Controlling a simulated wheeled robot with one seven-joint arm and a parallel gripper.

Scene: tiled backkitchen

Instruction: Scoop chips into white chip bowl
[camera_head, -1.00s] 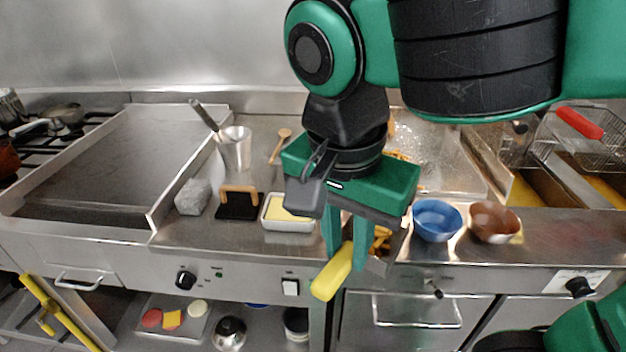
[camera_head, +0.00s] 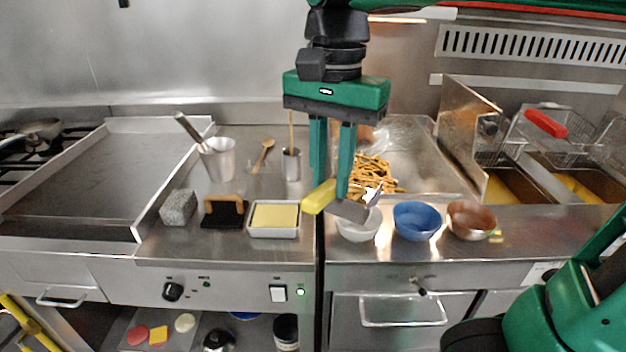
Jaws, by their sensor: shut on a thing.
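My gripper (camera_head: 331,190) is shut on the yellow handle (camera_head: 318,197) of a metal scoop (camera_head: 350,211). The scoop's metal end points right and tilts slightly down, over the back rim of the white chip bowl (camera_head: 358,231). I cannot tell whether they touch. No chips show clearly in the scoop or the bowl; the scoop hides part of the bowl's inside. A pile of chips (camera_head: 371,174) lies in the metal chip tray (camera_head: 430,178) behind the scoop, partly hidden by my gripper.
A blue bowl (camera_head: 417,221) and a brown bowl (camera_head: 470,220) stand right of the white bowl. A cheese tray (camera_head: 274,232), a black press (camera_head: 224,217) and a grey block (camera_head: 178,208) stand left. Fryer baskets (camera_head: 548,140) are at the far right; the flat griddle (camera_head: 95,180) is left.

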